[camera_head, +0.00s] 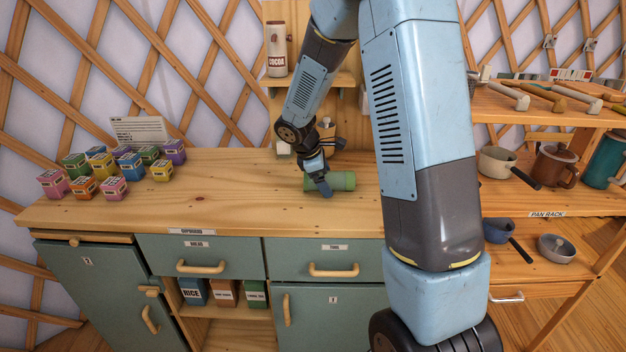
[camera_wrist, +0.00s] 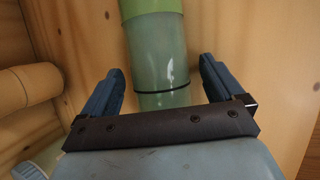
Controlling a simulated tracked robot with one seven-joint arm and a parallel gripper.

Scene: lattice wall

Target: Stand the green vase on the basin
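The green vase (camera_head: 343,181) lies on its side on the wooden counter in the head view. In the wrist view the vase (camera_wrist: 156,55) runs lengthwise between my fingers, with a brighter green band at its far end and a dark ring nearer to me. My gripper (camera_head: 326,192) is down at the vase's left part. In the wrist view my gripper (camera_wrist: 160,66) is open, with a gap between each blue finger and the vase. I cannot make out a basin for certain; a grey bowl-like dish (camera_head: 556,248) sits on the lower right shelf.
Several coloured boxes (camera_head: 107,168) stand at the counter's left with a card behind. A cocoa canister (camera_head: 277,52) stands on a small wall shelf. A pan rack (camera_head: 545,198) with pots is at the right. The counter between boxes and vase is clear.

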